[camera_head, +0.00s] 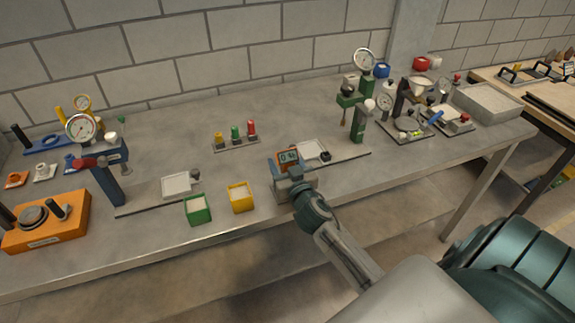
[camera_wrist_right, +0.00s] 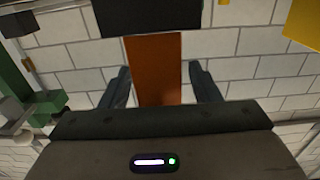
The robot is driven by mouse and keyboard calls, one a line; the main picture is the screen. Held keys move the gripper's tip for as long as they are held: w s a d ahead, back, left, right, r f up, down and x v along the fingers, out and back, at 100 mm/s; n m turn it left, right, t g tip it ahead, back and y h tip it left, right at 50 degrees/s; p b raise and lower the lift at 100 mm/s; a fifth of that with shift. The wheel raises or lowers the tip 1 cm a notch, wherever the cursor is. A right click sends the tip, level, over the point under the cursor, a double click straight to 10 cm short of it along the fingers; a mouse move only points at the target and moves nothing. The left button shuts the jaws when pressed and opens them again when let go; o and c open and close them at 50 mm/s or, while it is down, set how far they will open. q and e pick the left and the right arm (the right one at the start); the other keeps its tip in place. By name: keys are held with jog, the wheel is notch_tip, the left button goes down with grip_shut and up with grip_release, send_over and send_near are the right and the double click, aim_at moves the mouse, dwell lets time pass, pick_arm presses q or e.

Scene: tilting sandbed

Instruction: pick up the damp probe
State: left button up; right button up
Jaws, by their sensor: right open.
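A small orange device with a lit display (camera_head: 288,157), which looks like the damp probe, is near the front middle of the grey bench. My right gripper (camera_head: 290,172) is right in front of it and partly hides it. In the right wrist view an orange body (camera_wrist_right: 154,68) stands between the two open fingers of my right gripper (camera_wrist_right: 165,85), with a gap visible on each side. A dark block (camera_wrist_right: 150,16) shows beyond the orange body. My left gripper is not in view.
A white tray (camera_head: 310,150) on a dark rail lies just behind the device. A yellow box (camera_head: 241,198) and a green box (camera_head: 198,209) stand to the left. A green stand (camera_head: 359,122) rises to the right. The bench between the back bottles and the boxes is mostly clear.

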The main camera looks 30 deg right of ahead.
aim_at(289, 162)
jog(key=c, duration=0.9)
jog(key=shift+c, duration=0.2)
jog(key=shift+r, duration=0.15)
jog(key=shift+r, duration=0.7)
jog(key=shift+s+a+r+b, duration=0.15)
jog(key=shift+s+r+b, duration=0.25)
jog(key=shift+r+b, duration=0.3)
jog(key=a+r+b+v, duration=0.2)
jog(key=b+v, duration=0.2)
jog(key=v, duration=1)
notch_tip(289, 162, up, 6)
jog(key=p, duration=0.5)
jog(key=shift+s, duration=0.35)
